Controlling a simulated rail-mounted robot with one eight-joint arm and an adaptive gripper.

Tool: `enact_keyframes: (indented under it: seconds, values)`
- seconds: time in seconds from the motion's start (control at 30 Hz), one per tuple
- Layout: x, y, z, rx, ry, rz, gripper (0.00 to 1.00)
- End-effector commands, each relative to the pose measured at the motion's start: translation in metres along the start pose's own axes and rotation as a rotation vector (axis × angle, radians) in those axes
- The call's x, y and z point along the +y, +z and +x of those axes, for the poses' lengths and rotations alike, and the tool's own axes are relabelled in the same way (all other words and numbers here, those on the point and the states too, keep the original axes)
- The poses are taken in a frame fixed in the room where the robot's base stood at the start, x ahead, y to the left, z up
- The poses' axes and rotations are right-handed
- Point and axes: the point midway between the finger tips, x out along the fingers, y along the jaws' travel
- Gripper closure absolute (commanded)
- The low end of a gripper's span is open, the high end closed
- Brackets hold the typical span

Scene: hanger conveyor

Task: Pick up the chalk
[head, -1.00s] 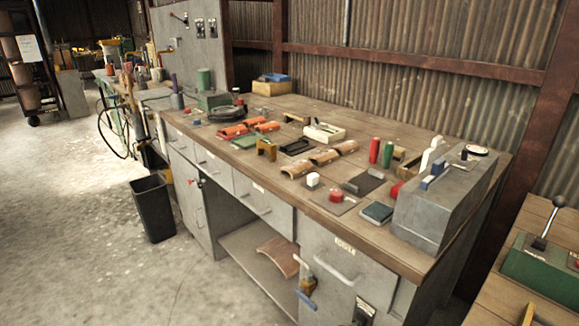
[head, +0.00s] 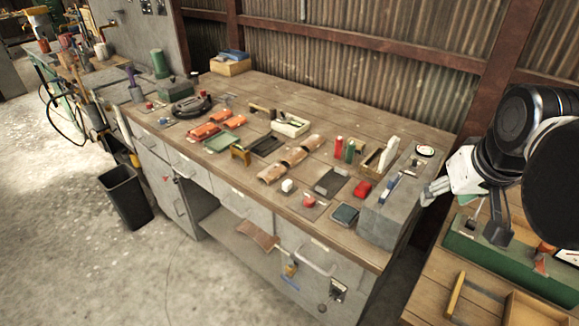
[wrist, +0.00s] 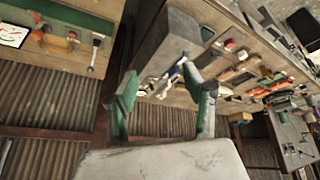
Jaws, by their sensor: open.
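I cannot tell for certain which thing is the chalk. A small white block (head: 288,186) lies near the front edge of the workbench, and a taller white piece (head: 389,154) stands upright by the grey metal box (head: 392,208). My gripper (head: 432,191) is at the right in the head view, just right of the grey box and apart from both white pieces. In the wrist view my gripper (wrist: 162,74) is open, its two green-padded fingers spread with nothing held. The grey box (wrist: 163,38) and a blue-and-white item show beyond the fingers.
The workbench (head: 290,88) holds red and green cylinders, orange parts, trays and a dark coil. A second wooden table with a green lever unit (head: 480,250) is at the right below my arm. A black bin (head: 125,197) stands on the floor. Corrugated wall is behind.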

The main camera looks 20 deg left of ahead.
Motion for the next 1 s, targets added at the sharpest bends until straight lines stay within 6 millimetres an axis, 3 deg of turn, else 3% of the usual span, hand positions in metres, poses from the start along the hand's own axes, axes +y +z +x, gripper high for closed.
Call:
enact_keyframes:
  seconds: [0.03, 0.1, 0.5, 0.8, 1.0]
  values:
    - [-0.006, -0.019, -0.002, -0.014, -0.011, -0.031, 0.54]
    - [-0.014, -0.039, 0.001, -0.036, -0.024, -0.075, 0.54]
    - [-0.075, -0.135, 0.046, -0.155, -0.1, -0.321, 0.54]
    - [-0.14, -0.19, 0.099, -0.24, -0.158, -0.509, 0.54]
    - [-0.19, -0.214, 0.141, -0.296, -0.197, -0.635, 0.54]
